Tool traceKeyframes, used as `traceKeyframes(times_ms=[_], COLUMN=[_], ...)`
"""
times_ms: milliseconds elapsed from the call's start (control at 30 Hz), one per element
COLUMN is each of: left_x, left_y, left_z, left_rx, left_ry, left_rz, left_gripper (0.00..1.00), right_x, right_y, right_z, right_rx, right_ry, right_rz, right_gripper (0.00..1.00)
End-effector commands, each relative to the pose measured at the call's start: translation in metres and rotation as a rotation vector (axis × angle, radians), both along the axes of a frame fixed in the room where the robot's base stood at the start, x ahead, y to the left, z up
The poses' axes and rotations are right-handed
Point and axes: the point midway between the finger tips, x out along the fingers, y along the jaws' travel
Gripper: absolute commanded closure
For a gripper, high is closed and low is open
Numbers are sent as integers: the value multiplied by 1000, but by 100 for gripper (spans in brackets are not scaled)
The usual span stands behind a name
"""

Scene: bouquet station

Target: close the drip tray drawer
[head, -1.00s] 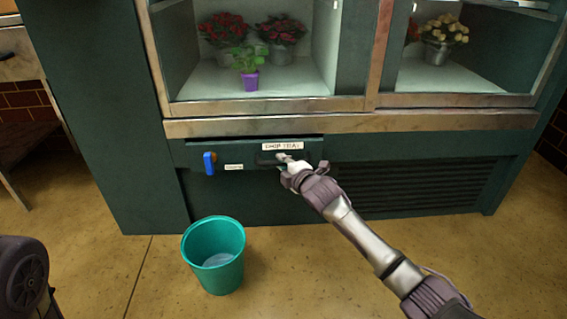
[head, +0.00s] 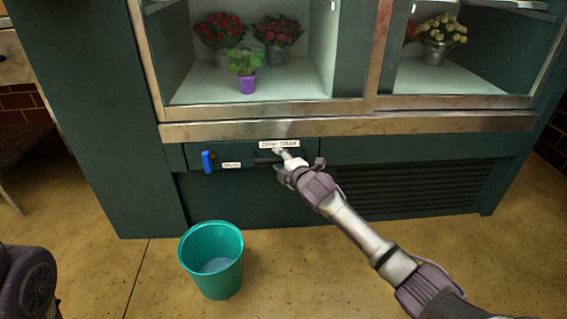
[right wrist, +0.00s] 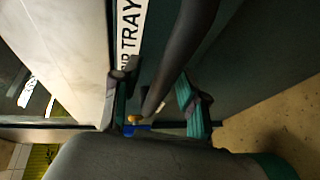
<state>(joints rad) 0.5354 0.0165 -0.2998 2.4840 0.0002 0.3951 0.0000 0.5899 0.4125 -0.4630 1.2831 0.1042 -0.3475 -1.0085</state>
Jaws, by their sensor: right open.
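The drip tray drawer (head: 230,152) is a dark green front below the cooler's metal sill, with a white label (head: 279,143) and a black bar handle (head: 264,160). Its front looks flush with the cabinet, with no dark gap along its top edge. My right gripper (head: 282,156) is at the right part of the handle and hides some of it. In the right wrist view the handle (right wrist: 178,60) runs between the two open fingers of my right gripper (right wrist: 158,104); I cannot tell whether they touch it. My left gripper is out of view.
A blue valve lever (head: 208,161) sits on the left of the drawer front. A teal bucket (head: 212,262) stands on the floor below. Potted flowers stand in the cooler above. A vent grille (head: 415,188) is to the right.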

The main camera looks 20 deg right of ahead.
Motion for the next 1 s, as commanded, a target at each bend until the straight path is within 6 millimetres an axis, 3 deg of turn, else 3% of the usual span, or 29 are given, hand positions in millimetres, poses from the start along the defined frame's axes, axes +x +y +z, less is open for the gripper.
traceKeyframes(times_ms=[167,633,800,1000], left_x=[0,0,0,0], left_y=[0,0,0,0], left_z=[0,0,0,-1], left_rx=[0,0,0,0], left_ry=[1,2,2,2], left_rz=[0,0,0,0], left_gripper=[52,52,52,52], right_x=[-15,-98,-113,-115], right_y=[-3,-13,-15,-15], right_z=[2,18,21,23], right_rx=[-1,-3,-2,-1], right_ry=[0,1,0,-1], right_rz=[0,0,-1,-1], right_gripper=[57,57,57,57])
